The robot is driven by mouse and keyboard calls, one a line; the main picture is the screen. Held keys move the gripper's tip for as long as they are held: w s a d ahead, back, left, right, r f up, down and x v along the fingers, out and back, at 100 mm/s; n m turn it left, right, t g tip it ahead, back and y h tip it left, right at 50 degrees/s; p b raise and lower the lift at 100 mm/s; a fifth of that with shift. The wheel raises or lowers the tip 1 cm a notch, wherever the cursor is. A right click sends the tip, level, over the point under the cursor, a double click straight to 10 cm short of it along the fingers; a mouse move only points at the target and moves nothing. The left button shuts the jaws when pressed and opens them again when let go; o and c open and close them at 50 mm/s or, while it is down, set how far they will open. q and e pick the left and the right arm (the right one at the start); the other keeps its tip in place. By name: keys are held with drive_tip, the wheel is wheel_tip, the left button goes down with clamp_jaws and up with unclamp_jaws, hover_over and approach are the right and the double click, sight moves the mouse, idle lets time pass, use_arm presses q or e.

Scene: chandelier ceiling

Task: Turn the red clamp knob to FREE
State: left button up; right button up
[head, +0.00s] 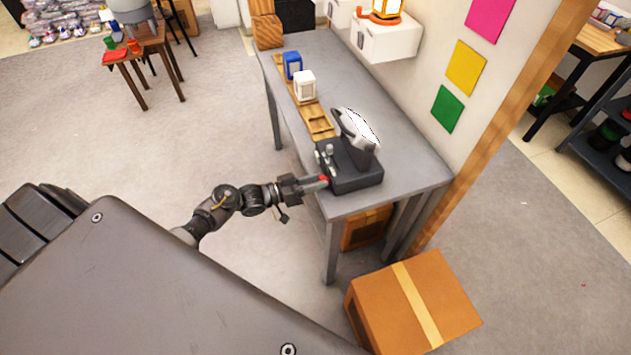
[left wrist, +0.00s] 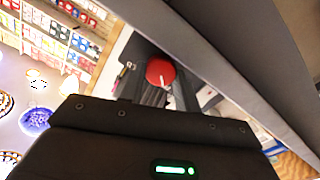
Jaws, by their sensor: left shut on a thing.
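The red clamp knob (head: 324,178) is on the near left side of a dark machine (head: 357,177) on the grey workbench. In the left wrist view the red knob (left wrist: 160,72) is round, with a short white pointer mark on its face. My left gripper (head: 318,183) reaches in from the left and is shut on the knob. Its fingers partly hide the knob in the head view. No FREE lettering can be read in either view. My right gripper is not in view.
Small metal levers (head: 326,157) stand on the machine beside the knob. Wooden trays (head: 318,122), a white holder (head: 305,86) and a blue holder (head: 292,66) line the bench behind. A cardboard box (head: 415,303) stands on the floor at the bench's near end.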

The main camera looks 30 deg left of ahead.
use_arm(q)
drive_tip(key=o, duration=1)
drive_tip(key=b+v, duration=0.2)
drive_tip(key=v, duration=0.8)
drive_tip(key=shift+s+a, duration=0.2)
drive_tip(key=shift+s, duration=0.2)
